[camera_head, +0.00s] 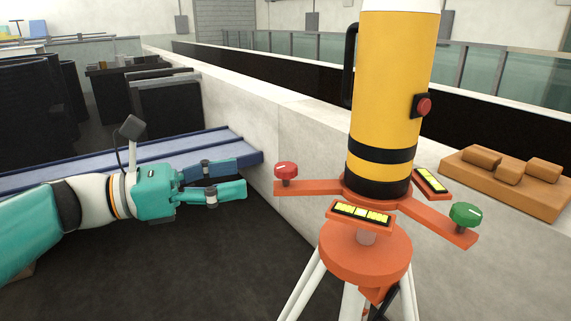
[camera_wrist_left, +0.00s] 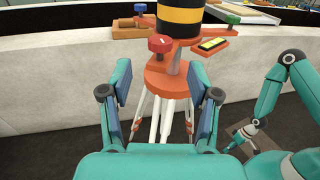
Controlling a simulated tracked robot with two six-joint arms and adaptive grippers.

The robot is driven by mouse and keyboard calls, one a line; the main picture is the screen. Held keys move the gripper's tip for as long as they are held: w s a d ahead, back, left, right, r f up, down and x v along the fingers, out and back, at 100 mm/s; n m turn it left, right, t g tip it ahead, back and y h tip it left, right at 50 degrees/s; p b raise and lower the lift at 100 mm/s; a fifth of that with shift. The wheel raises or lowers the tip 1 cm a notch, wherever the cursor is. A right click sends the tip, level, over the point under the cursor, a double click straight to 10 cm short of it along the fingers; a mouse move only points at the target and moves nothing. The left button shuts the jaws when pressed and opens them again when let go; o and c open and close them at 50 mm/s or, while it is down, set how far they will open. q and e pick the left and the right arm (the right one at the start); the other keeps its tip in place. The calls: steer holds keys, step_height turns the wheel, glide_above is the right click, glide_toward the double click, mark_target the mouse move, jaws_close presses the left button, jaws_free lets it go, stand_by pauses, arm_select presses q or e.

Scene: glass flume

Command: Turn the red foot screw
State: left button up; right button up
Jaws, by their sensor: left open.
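The red foot screw (camera_head: 286,172) has a round red knob with a white mark on a dark stem. It stands at the left end of an orange arm of the tripod base (camera_head: 365,252), under a yellow instrument (camera_head: 385,100). My left gripper (camera_head: 240,178) is open and empty, to the left of the red screw and apart from it. In the left wrist view the red knob (camera_wrist_left: 160,44) shows beyond the open fingers (camera_wrist_left: 160,80), near the middle. My right gripper (camera_wrist_left: 243,138) is small at the right there; its fingers are unclear.
A green foot screw (camera_head: 465,215) stands on the right orange arm. A blue knob (camera_wrist_left: 232,18) shows in the left wrist view. Yellow level vials (camera_head: 360,213) sit on the base. A brown tray of blocks (camera_head: 510,180) rests on the pale wall. White tripod legs (camera_head: 303,285) stand below.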

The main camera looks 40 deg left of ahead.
mark_target(285, 166)
arm_select(q)
steer(key=p+x, duration=0.1)
steer(key=x, duration=0.8)
steer(key=shift+f+p, duration=0.1)
steer(key=shift+p, duration=0.2)
jaws_close()
steer(key=shift+w+a+r+m+g+h+p, duration=0.1)
steer(key=shift+r+m+g+h+p, duration=0.1)
steer(key=shift+m+g+h+p, duration=1)
steer(key=shift+f+m+g+h, duration=0.1)
steer(key=shift+m+g+h, duration=0.3)
steer(key=shift+g+h, duration=0.15)
jaws_free()
